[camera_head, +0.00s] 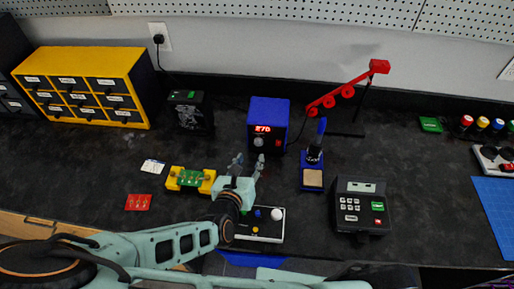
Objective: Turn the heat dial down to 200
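The blue soldering station (267,120) stands at the back middle of the bench. Its red display (262,129) appears to read 270. A pale round dial (258,142) sits on its front below the display, with a smaller red part (277,143) to the right. My gripper (249,161) is just in front of the station, below the dial in the picture. Its two fingers are spread apart with nothing seen between them. They look apart from the dial, though exact depth is hard to tell.
A soldering iron in its stand (313,165) and a red articulated arm (345,92) are to the right. A keypad device (360,205) stands at front right. A yellow circuit-board holder (190,180) is left of my gripper; a control box (262,228) lies below it.

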